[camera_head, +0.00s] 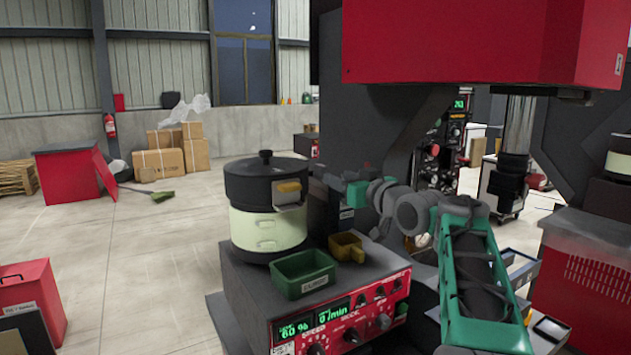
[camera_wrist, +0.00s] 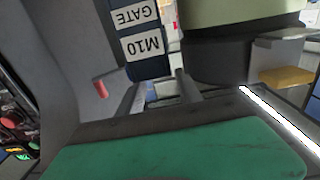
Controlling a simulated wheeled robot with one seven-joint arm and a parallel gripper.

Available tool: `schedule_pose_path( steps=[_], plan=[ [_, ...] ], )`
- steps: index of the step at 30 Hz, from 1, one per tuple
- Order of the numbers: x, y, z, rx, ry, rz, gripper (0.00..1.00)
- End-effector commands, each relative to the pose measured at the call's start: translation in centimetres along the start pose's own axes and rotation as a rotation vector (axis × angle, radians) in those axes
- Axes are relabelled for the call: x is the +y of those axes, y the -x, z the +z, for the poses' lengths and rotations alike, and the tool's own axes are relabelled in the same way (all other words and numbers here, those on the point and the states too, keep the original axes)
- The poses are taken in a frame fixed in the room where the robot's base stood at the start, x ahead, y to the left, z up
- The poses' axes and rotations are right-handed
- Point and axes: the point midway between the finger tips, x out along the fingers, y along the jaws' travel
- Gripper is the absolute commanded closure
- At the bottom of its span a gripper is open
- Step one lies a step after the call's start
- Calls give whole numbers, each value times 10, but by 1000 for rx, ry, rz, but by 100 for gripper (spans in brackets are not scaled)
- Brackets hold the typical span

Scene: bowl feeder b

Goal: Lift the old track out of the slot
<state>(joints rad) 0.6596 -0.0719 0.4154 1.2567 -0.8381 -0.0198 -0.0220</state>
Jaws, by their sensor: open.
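The bowl feeder (camera_head: 268,222) has a dark lidded top and a cream lower band, and stands on the red control unit. I cannot tell whether this is the old track, and no slot is clearly visible. My gripper (camera_head: 325,174) is just right of the bowl, apart from the yellow-topped block. In the wrist view its two grey fingers (camera_wrist: 162,88) are open with nothing between them. They point toward a dark block labelled GATE M10 (camera_wrist: 143,42).
A green bin (camera_head: 303,275) and a yellow scoop-like tray (camera_head: 347,247) sit on the control unit (camera_head: 350,318) in front of the bowl. A red housing (camera_head: 480,40) overhangs at the upper right. Open floor lies to the left.

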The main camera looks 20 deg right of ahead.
Motion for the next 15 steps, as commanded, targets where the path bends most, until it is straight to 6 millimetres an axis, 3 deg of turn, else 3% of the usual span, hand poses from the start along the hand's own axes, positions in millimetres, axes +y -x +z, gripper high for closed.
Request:
schedule_pose_path(
  steps=[5, 15],
  plan=[
    [-1, -14, -2, 0, -1, -3, 58],
    [1, -69, -12, -1, -1, -3, 58]
  ],
)
